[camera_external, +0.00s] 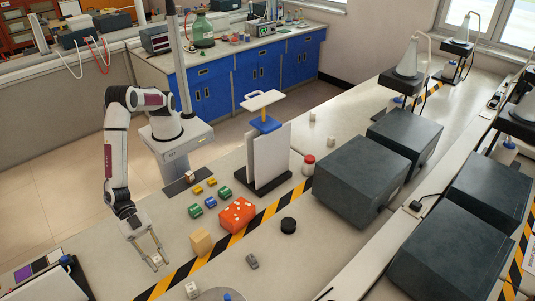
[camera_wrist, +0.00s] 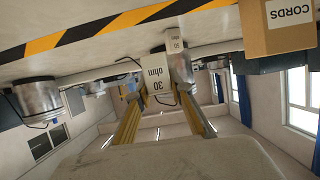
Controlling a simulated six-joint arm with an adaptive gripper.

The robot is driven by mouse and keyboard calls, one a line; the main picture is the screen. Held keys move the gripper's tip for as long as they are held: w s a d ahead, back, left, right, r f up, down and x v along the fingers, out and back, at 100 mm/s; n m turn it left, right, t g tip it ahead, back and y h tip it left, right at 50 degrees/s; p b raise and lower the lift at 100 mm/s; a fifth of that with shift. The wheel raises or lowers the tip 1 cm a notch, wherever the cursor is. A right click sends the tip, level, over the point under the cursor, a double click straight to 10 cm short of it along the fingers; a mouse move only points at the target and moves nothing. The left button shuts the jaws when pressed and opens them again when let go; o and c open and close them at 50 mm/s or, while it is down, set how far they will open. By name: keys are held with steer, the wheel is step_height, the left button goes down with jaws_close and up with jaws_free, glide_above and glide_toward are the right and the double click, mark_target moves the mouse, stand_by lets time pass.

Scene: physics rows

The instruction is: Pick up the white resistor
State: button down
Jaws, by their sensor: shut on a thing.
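The white resistor (camera_wrist: 158,80) is a small pale block marked "30 ohm". In the wrist view it sits between the two yellowish fingers of my gripper (camera_wrist: 160,92), which is shut on it. I cannot tell whether the resistor touches the bench.
A tan box (camera_external: 200,242), marked "CORDS" in the wrist view (camera_wrist: 285,35), stands close to the right. Beyond are a red dotted block (camera_external: 237,214), several small green and yellow pieces, a black puck (camera_external: 288,225) and a grey piece (camera_external: 252,261). A white block (camera_external: 192,289) lies nearer the camera.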

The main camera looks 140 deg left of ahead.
mark_target(157, 258)
steer(key=shift+r, duration=1.7)
